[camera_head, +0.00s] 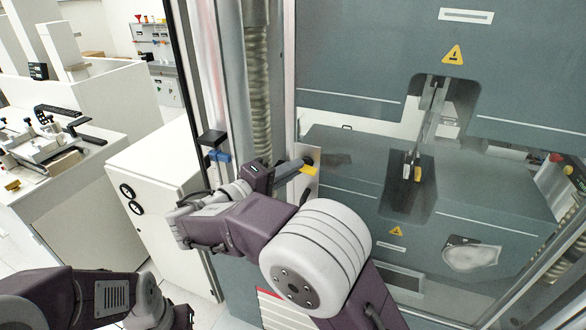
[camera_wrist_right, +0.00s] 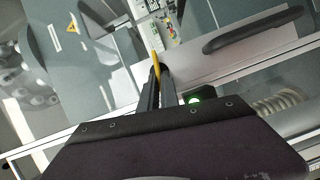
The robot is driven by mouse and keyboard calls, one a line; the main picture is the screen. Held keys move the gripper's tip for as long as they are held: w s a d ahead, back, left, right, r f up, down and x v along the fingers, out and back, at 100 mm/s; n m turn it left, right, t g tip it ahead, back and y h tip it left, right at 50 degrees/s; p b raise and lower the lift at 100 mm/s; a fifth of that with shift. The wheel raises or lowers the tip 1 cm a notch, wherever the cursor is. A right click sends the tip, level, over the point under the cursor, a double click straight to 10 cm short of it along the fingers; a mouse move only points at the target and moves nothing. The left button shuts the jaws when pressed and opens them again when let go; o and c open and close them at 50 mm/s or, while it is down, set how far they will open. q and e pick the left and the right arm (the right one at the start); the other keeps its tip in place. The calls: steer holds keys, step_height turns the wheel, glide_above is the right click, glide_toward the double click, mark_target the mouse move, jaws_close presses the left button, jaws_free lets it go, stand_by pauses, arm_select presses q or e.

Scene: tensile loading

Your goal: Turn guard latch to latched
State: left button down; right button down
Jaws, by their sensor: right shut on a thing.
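The guard latch (camera_head: 308,170) shows as a small yellow lever at the left edge of the test machine's clear guard door, beside a dark round knob. My right gripper (camera_head: 289,169) reaches it from the left, with its fingers shut on it. In the right wrist view, the yellow latch (camera_wrist_right: 156,42) sticks out as a thin strip between the tips of my right gripper (camera_wrist_right: 160,75). The fingers hide most of the latch, so its exact setting is hard to tell. My left arm shows at the lower left, but its gripper is out of the picture.
Behind the clear guard stands the grey testing machine (camera_head: 460,205) with metal grips (camera_head: 412,165) in its middle. A black handle (camera_wrist_right: 255,30) lies near the latch in the right wrist view. A white cabinet (camera_head: 150,190) and a bench with fixtures (camera_head: 45,150) stand left.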

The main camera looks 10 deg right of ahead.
steer(key=shift+f+n+h, duration=0.1)
steer(key=shift+n+h, duration=0.3)
steer(key=shift+n, duration=0.4)
steer(key=shift+t, duration=0.3)
steer(key=c, duration=1.6)
jaws_free()
steer(key=shift+a, duration=0.1)
steer(key=shift+f, duration=0.1)
